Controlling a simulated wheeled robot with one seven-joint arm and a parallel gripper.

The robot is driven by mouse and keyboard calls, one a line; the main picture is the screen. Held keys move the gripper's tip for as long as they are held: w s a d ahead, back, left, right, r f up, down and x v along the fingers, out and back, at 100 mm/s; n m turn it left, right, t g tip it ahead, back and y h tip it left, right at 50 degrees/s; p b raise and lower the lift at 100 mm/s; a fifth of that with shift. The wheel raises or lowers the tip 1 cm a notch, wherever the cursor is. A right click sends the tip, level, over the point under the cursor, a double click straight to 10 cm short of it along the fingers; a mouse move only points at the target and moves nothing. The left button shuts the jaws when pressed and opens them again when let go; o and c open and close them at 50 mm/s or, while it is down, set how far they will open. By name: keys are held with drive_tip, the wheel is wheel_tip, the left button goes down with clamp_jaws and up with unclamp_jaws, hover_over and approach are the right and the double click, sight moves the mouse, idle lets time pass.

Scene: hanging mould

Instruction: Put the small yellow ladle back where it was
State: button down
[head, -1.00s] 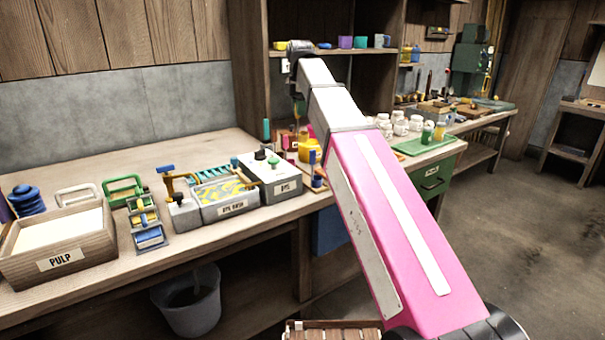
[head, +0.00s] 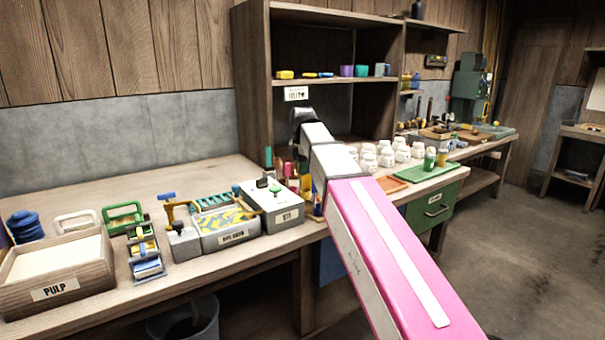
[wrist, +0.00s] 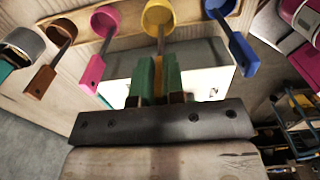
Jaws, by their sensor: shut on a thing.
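The yellow ladle (wrist: 158,16) is in the wrist view at the top middle, its cup away from me and its handle running toward my gripper (wrist: 158,80). The ladle is in line with a brown ladle (wrist: 57,48), a pink ladle (wrist: 104,22) and a blue ladle (wrist: 216,8) along a wooden strip (wrist: 130,40). I cannot tell whether it touches its support. In the head view my arm hides the gripper and the yellow ladle.
A dye box (head: 272,207) and a dye wash tray (head: 228,225) stand left of my arm on the bench. White jars (head: 386,157) and a green mat (head: 424,172) are to its right. A shelf unit (head: 255,75) rises behind. Another grey cup (wrist: 22,44) is at the wrist view's left.

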drive_tip(key=shift+f, duration=0.75)
drive_tip(key=c, duration=1.2)
unclamp_jaws()
wheel_tip(320, 180, up, 12)
drive_tip(key=shift+r, duration=0.1)
